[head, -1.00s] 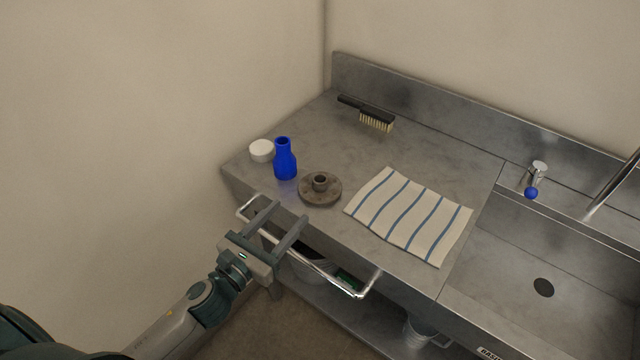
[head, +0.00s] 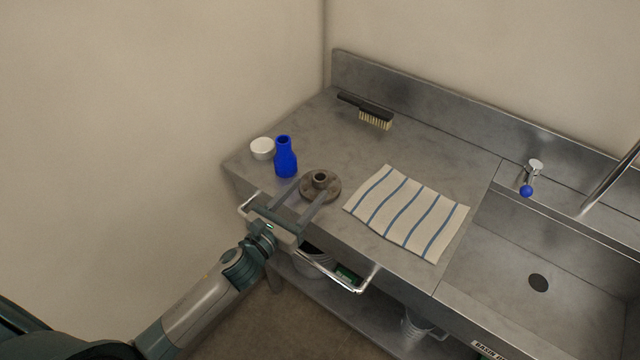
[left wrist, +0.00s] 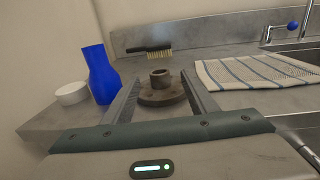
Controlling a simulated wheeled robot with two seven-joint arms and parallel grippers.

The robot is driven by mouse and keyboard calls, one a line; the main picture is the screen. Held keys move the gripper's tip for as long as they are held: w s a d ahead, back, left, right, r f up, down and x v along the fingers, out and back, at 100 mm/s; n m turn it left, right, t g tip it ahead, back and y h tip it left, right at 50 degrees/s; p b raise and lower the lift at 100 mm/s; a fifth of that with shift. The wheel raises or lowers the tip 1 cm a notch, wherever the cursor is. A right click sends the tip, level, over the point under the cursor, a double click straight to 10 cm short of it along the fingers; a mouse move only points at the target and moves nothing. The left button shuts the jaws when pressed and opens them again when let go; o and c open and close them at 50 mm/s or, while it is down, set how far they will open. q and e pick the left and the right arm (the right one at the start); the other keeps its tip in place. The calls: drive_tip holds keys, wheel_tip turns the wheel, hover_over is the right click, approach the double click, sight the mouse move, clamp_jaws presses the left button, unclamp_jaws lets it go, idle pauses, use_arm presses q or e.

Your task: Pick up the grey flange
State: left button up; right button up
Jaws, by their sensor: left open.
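The grey flange (head: 320,186) lies flat on the steel counter, its round hub facing up. My left gripper (head: 306,188) is open and reaches over the counter's front edge, its fingers pointing at the flange. In the left wrist view, the flange (left wrist: 161,88) shows between the two open fingers (left wrist: 160,95), with its hub upright. The fingers appear to be at or near the flange's near rim; I cannot tell whether they touch it. My right gripper is not in view.
A blue bottle (head: 285,158) and a white round container (head: 262,148) stand left of the flange. A striped cloth (head: 408,212) lies to the right. A brush (head: 368,112) lies at the back. A metal rail (head: 335,280) runs along the front edge. The sink (head: 560,265) is at right.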

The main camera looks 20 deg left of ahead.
sight(316, 181)
use_arm(q)
drive_tip(key=p+x, duration=0.2)
drive_tip(key=x, duration=0.2)
drive_tip(key=shift+w, duration=0.25)
drive_tip(key=shift+w+d+f, duration=0.1)
drive_tip(key=shift+w+f, duration=0.05)
drive_tip(key=shift+w, duration=0.15)
drive_tip(key=c, duration=1.3)
drive_tip(key=shift+o, duration=0.2)
